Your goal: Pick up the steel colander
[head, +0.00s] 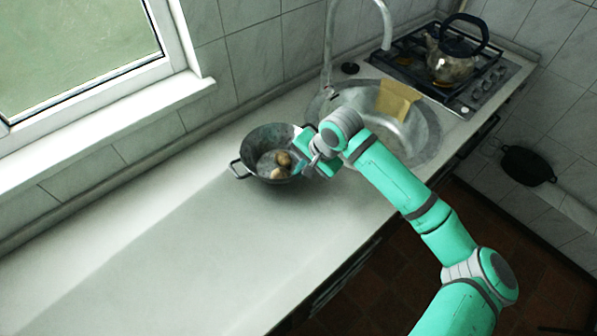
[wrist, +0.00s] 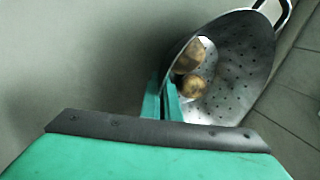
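The steel colander (head: 254,146) is a grey bowl with small holes and loop handles, at the middle of the counter in the head view. Two brownish, potato-like round things (head: 280,165) lie inside it. My gripper (head: 303,160) is at the colander's right side. In the wrist view the colander (wrist: 240,80) fills the upper right. The fingers of my gripper (wrist: 163,100) are close together there, one outside and one inside the near rim, with the wall pinched between them. Whether the base touches the counter is hard to tell.
The counter (head: 150,260) is clear to the left and front. A sink (head: 425,135) with a tall faucet (head: 329,50) and a tan cloth-like piece (head: 397,100) lies behind my arm. A kettle (head: 450,62) stands on the stove (head: 405,68). The window wall borders the back.

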